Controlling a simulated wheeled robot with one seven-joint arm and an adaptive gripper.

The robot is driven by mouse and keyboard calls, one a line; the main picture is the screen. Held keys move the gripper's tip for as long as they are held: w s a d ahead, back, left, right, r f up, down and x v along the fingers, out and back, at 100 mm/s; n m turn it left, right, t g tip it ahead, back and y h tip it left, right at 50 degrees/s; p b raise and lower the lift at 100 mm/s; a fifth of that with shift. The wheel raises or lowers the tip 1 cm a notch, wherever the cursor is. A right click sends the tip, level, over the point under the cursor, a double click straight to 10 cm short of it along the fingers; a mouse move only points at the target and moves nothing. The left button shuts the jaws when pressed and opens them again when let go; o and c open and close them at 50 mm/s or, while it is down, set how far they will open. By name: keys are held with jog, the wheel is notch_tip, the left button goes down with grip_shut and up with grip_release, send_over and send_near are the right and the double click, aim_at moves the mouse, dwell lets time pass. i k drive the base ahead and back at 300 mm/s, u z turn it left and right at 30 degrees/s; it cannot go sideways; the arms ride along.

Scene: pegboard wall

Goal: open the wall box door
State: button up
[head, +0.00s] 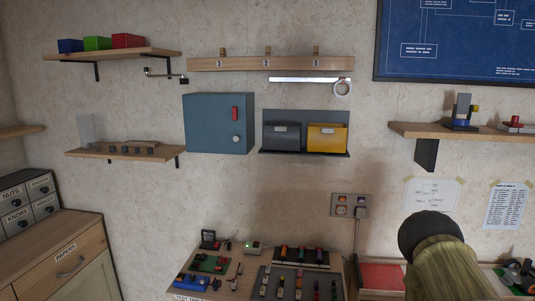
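The wall box (205,122) is a blue-grey metal box fixed to the wall left of centre in the head view. Its front door looks shut. A red upright handle (235,113) sits near the door's right edge, with a pale round knob (236,139) below it. Nothing touches the box or covers its front. My gripper does not show. A rounded dark end with an olive, ribbed body, which looks like part of my arm, stands at the lower right, well away from the box.
Right of the box is a rack (307,116) with grey and yellow bins. A hook rail (290,63) hangs above, a wooden shelf (105,151) lies to the lower left. A cluttered workbench stands below. The wall directly under the box is bare.

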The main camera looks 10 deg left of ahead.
aim_at(210, 127)
jog(key=u, duration=0.4)
jog(key=k, duration=1.05)
jog(key=u, duration=1.65)
jog(key=i, duration=0.7)
jog(key=z, duration=0.75)
jog(key=i, duration=0.7)
jog(key=z, duration=0.85)
